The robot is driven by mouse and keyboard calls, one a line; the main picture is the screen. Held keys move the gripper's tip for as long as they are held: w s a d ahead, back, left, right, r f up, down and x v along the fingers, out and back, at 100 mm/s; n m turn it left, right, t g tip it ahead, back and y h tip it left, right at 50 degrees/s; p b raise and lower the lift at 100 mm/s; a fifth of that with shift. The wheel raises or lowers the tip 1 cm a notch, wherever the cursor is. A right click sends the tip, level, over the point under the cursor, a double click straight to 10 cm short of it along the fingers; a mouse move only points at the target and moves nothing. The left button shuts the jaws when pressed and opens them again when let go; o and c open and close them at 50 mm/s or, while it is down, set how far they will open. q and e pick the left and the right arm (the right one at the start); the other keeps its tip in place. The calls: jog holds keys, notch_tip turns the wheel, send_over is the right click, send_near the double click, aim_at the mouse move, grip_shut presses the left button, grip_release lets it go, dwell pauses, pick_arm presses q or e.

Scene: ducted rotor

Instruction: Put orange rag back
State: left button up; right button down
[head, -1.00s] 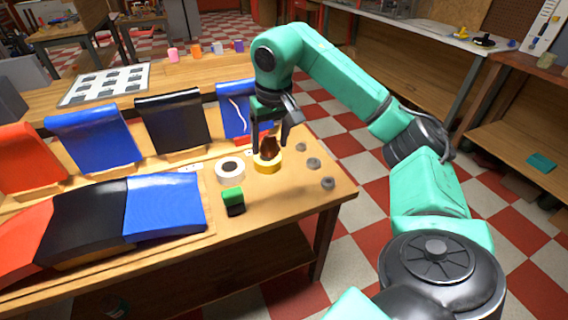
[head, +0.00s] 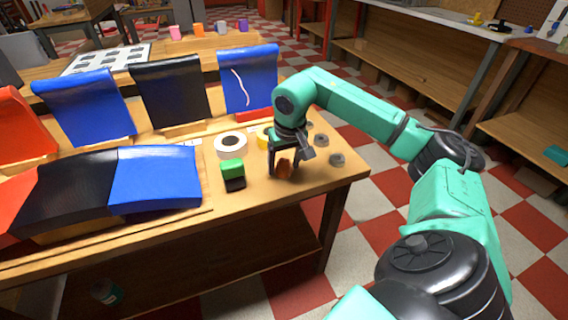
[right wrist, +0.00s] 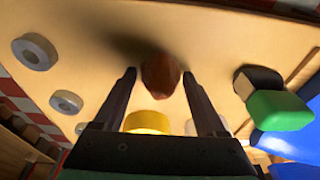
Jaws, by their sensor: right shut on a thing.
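The orange rag (head: 284,163) is a small, crumpled, brownish-orange lump between the fingers of my right gripper (head: 284,173). It is near the table's front right part, right of the green and black block. In the right wrist view the rag (right wrist: 160,76) shows between the two fingertips (right wrist: 159,74), with the tabletop beyond it. My right gripper is shut on it. Whether the rag touches the tabletop is hard to tell. My left gripper is not in view.
A yellow roll (head: 263,134) is partly hidden behind my right gripper. A white roll (head: 230,145) and a green and black block (head: 232,172) stand to its left. Small grey rings (head: 337,159) lie to its right. Blue, black and red panels fill the table's left.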

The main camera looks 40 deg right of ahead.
aim_at(288, 174)
jog(key=shift+f, duration=0.1)
jog(key=shift+f, duration=0.15)
grip_release()
notch_tip(288, 174, up, 12)
jog(key=s+p, duration=0.2)
jog(key=shift+s+a, duration=0.15)
jog(key=shift+a, duration=0.2)
